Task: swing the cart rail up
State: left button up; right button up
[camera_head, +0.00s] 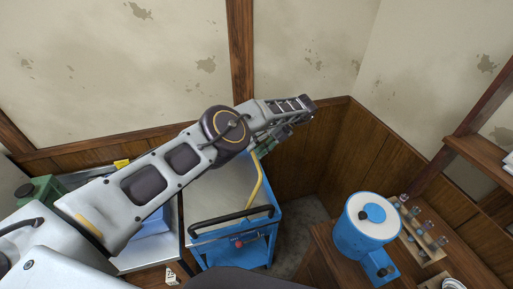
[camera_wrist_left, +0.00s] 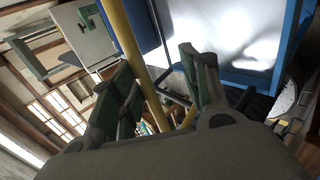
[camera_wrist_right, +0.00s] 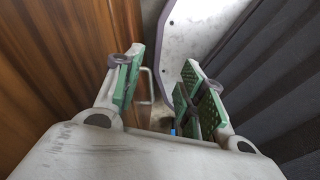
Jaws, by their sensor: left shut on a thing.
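The cart rail is a yellow bar (camera_head: 256,182) on the blue cart (camera_head: 272,225). In the head view it rises, slightly bent, from the far side of the black handle to my left gripper (camera_head: 264,148). The left wrist view shows the yellow bar (camera_wrist_left: 147,88) passing between the green-padded fingers of the left gripper (camera_wrist_left: 158,88), which is shut on it. Exact finger contact is partly hidden. My right gripper (camera_wrist_right: 163,88) shows only in its own wrist view, with its green-padded fingers apart and nothing between them.
The cart has a black handle (camera_head: 232,216) and a pale metal top (camera_head: 215,195). A blue drum-shaped device (camera_head: 365,238) stands on the wooden table at right, beside a rack of small bottles (camera_head: 424,236). Wood-panelled walls (camera_head: 305,155) close the corner behind the cart.

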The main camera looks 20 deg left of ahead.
pick_arm(q)
notch_tip(320, 180, up, 10)
dwell(1.2)
jog(key=shift+s+f, duration=0.1)
dwell(1.1)
